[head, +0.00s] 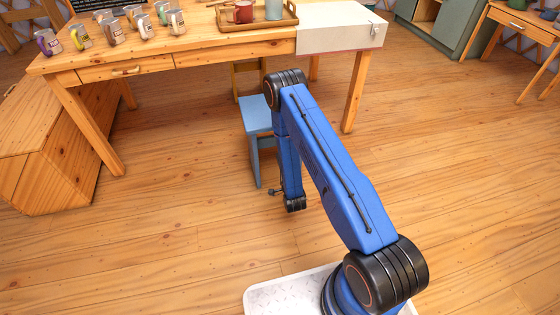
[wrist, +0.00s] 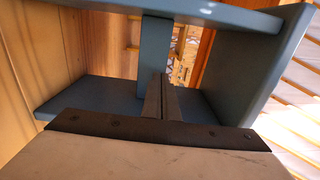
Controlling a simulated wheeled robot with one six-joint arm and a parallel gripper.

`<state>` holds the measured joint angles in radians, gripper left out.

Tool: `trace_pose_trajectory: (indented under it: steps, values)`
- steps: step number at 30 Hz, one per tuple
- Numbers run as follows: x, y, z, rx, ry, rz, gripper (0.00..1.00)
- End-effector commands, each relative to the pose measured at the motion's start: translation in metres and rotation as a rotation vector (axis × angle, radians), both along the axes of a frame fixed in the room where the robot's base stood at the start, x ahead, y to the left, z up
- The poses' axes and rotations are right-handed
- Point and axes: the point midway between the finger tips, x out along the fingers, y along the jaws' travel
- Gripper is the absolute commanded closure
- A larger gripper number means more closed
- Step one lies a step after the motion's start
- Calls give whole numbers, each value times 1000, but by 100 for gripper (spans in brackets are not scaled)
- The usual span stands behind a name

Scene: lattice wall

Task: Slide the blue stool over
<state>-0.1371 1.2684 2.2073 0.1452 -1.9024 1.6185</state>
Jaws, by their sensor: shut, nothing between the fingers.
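The blue stool (head: 256,116) stands on the wooden floor in front of the table, with its seat and one side panel showing in the head view. My arm hides its right part. In the wrist view the stool's blue panels (wrist: 275,75) frame most of the picture. My gripper (wrist: 163,85) is shut and empty, its two dark fingers together and pointing in among these panels. I cannot tell whether they touch the stool. In the head view only a small dark part of my gripper (head: 273,191) shows low beside the stool's panel.
A wooden table (head: 225,52) with cups (head: 112,32) and a tray (head: 255,22) stands behind the stool. A wooden chest (head: 50,150) is at the left. The floor right of my arm is clear.

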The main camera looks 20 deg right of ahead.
Motion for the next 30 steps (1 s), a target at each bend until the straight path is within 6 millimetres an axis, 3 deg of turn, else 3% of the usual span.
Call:
trace_pose_trajectory:
  steps: [9,15,21,30]
  values:
    - [57,-1,1,0,-3,0,100]
    - [85,0,1,0,-2,0,100]
    - [98,0,0,0,0,0,100]
    - [100,0,0,0,1,0,100]
